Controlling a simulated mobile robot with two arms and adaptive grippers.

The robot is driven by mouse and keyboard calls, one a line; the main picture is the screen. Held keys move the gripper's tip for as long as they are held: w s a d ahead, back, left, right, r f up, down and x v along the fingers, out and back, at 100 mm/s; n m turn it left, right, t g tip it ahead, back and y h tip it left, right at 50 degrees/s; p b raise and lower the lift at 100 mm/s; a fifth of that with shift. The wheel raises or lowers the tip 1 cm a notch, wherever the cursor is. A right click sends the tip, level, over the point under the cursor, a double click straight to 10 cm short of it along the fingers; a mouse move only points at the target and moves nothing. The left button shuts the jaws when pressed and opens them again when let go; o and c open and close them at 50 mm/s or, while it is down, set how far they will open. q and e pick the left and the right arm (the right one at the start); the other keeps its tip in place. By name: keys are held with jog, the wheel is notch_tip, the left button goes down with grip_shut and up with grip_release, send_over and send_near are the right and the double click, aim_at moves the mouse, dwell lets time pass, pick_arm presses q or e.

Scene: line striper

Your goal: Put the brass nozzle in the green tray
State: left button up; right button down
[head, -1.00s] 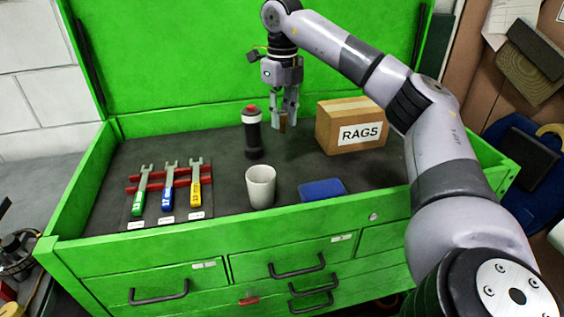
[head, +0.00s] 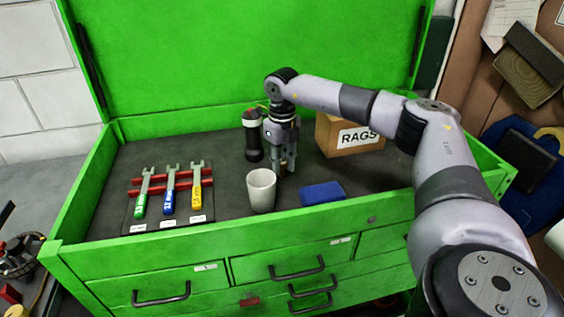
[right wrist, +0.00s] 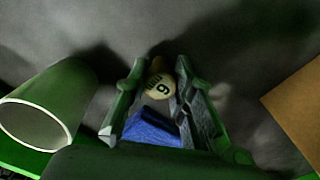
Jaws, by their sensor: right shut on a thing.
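My right gripper (head: 284,172) points down over the dark liner, behind and right of the grey cup (head: 261,190). In the right wrist view the gripper (right wrist: 160,78) is shut on a small pale brass-coloured piece with a number on its face, which I take for the brass nozzle (right wrist: 158,88). In the head view the fingers mostly hide it, and its height above the liner is hard to tell. The only green tray-like thing in view is the green chest's open top (head: 82,190), with raised walls. My left gripper is not in view.
A dark bottle (head: 253,140) stands just left of the gripper. A RAGS box (head: 343,138) is at right, partly behind my arm. A blue block (head: 322,193) lies in front. Several wrenches (head: 170,190) lie on a red rack at left. Liner between wrenches and cup is clear.

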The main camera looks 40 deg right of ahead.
jog(key=shift+f, duration=0.1)
jog(key=c, duration=1.5)
grip_release()
jog(key=shift+o, duration=0.7)
